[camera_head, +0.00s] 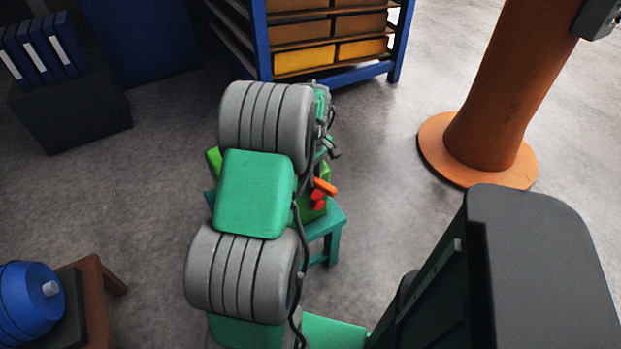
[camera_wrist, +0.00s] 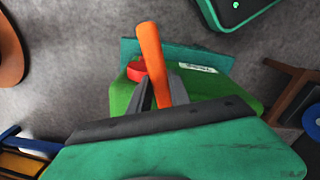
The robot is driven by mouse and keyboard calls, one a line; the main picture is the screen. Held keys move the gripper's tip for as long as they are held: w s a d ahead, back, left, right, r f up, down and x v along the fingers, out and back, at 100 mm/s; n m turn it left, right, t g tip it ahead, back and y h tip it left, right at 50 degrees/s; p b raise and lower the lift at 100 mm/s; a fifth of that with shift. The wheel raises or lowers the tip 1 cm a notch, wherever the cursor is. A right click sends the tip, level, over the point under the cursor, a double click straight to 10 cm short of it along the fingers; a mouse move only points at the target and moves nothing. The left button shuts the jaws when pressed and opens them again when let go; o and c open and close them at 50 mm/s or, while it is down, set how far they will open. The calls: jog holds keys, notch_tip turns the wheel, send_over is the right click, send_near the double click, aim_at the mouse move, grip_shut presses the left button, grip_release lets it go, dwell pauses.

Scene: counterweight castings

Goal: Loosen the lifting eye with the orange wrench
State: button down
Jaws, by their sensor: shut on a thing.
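The orange wrench (camera_head: 324,187) shows only in part in the head view, to the right of my arm. In the wrist view its orange handle (camera_wrist: 150,52) sticks up between the jaws of my gripper (camera_wrist: 161,88), which is shut on it. A red part (camera_wrist: 136,71) lies beside the wrench, and it also shows in the head view (camera_head: 318,201). I cannot tell for sure whether it is the lifting eye. A green casting (camera_wrist: 122,92) lies under the gripper on a teal stand (camera_wrist: 192,55). My arm hides most of the casting in the head view, and the wrench's far end is hidden.
A blue-framed shelf (camera_head: 262,45) with several bins stands behind. An orange column (camera_head: 487,110) rises at the right. A brown table (camera_head: 98,285) with a blue casting (camera_head: 28,305) is at the lower left. Grey floor lies clear between the stand (camera_head: 333,225) and the column.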

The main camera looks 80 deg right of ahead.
jog(key=d+n, duration=0.1)
jog(key=d, duration=0.1)
jog(key=s+d+n, duration=0.1)
jog(key=d, duration=0.1)
jog(key=shift+s, duration=0.1)
dwell(0.8)
jog(key=shift+d+n, duration=0.1)
jog(key=shift+n, duration=0.2)
jog(key=shift+s+d+n, duration=0.1)
jog(key=shift+d+n, duration=0.4)
jog(key=shift+d, duration=0.45)
jog(key=shift+d, duration=0.1)
jog(key=shift+d+n, duration=0.6)
jog(key=shift+d, duration=0.25)
jog(key=shift+d, duration=0.1)
jog(key=shift+d+n, duration=0.6)
jog(key=shift+d, duration=0.3)
